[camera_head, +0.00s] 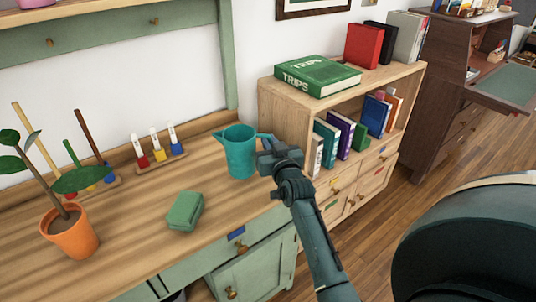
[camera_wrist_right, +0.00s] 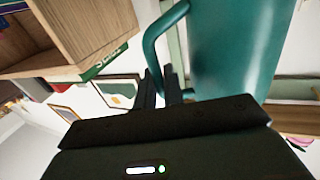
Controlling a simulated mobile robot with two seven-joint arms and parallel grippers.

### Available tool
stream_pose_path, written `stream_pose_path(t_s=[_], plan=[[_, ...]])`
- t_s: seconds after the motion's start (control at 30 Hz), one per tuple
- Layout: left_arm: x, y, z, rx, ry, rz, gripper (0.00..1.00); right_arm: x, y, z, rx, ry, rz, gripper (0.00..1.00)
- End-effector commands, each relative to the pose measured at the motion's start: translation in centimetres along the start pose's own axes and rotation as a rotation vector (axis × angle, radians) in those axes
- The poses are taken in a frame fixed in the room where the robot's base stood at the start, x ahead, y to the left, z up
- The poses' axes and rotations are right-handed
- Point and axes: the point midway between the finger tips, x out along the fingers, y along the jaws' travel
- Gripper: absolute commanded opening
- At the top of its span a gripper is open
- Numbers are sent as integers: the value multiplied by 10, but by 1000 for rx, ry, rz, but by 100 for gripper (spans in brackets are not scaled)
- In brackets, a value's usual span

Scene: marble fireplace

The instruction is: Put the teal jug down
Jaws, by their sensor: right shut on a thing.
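The teal jug (camera_head: 240,156) is upright over the right end of the wooden worktop (camera_head: 150,205). I cannot tell whether its base touches the wood. My right gripper (camera_head: 266,158) comes from the right and is shut on the jug's handle, partly hiding it. In the right wrist view the jug (camera_wrist_right: 235,45) fills the upper right, with its curved handle (camera_wrist_right: 150,42) running down to the fingers of my right gripper (camera_wrist_right: 162,85). My left gripper is not in view.
A green box (camera_head: 185,211) lies on the worktop in front of the jug. An orange plant pot (camera_head: 70,232) stands at left. A bookcase (camera_head: 290,105) adjoins on the right. Bare wood lies between the pot and the green box.

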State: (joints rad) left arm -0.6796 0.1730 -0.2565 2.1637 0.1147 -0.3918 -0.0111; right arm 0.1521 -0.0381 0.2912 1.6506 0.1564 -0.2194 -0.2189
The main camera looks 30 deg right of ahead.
Motion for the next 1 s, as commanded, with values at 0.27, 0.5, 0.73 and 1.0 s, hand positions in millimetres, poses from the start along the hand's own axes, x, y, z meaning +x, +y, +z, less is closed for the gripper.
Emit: stream_pose_path(t_s=[0.27,0.5,0.73,1.0], plan=[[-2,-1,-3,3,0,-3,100,0,1,28,2,4,1,0],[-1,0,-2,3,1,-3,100,0,1,30,2,4,1,0],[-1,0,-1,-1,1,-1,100,0,1,34,0,-1,0,19],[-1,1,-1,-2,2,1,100,0,1,34,0,-1,1,32]])
